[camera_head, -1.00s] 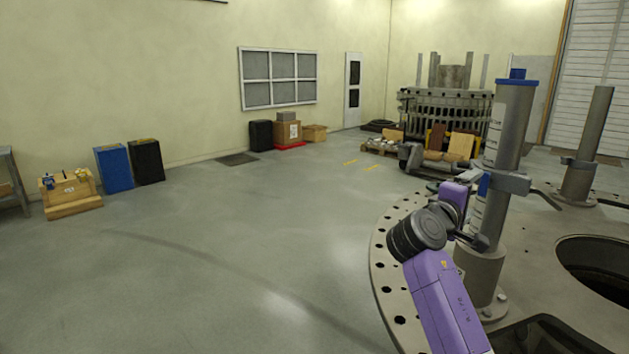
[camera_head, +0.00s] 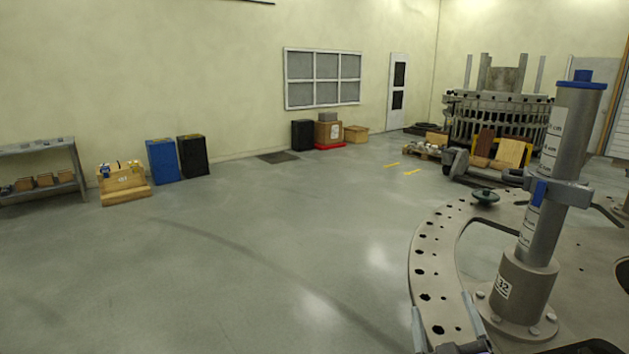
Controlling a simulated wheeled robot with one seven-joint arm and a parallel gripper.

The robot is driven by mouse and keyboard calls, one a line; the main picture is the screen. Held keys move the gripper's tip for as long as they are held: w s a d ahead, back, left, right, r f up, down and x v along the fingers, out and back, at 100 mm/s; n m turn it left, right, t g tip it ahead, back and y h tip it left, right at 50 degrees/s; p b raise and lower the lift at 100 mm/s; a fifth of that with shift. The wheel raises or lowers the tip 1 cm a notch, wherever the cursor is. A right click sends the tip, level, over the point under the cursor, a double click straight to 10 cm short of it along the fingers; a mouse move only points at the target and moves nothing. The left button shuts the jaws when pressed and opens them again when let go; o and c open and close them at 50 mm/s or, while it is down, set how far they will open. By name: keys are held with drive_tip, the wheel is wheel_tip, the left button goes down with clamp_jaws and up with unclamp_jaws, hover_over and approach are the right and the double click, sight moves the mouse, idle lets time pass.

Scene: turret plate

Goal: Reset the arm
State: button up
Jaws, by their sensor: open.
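My gripper (camera_head: 442,302) is at the bottom edge of the view, right of centre. Its two grey fingers point up and stand apart, with nothing seen held between them. Most of it and the rest of my arm are cut off by the frame. Behind the fingers lies the grey turret plate (camera_head: 424,270), a ring with a row of bolt holes. A grey post (camera_head: 543,225) with a blue cap, a scale and a clamp collar stands upright on the plate, right of my gripper and apart from it.
A large round machine (camera_head: 500,120) stands at the back right. Along the left wall are a shelf (camera_head: 40,148), a wooden box (camera_head: 124,185), a blue case (camera_head: 162,162) and a black case (camera_head: 194,156). The floor at left is clear.

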drive_tip(key=s+a+f+m+g+y, duration=0.1)
drive_tip(key=s+f, duration=0.2)
drive_tip(key=s, duration=1.1)
drive_tip(key=s+a+f+m+g+y, duration=0.1)
drive_tip(key=s+f, duration=0.3)
drive_tip(key=s, duration=1.1)
drive_tip(key=s+a+f+m+g+b, duration=0.1)
drive_tip(key=s+f+m+g, duration=0.1)
drive_tip(key=s, duration=1.3)
drive_tip(key=shift+a+f+m+g+y, duration=0.2)
drive_tip(key=shift+f+m+g+y, duration=0.15)
drive_tip(key=shift+f+m, duration=0.4)
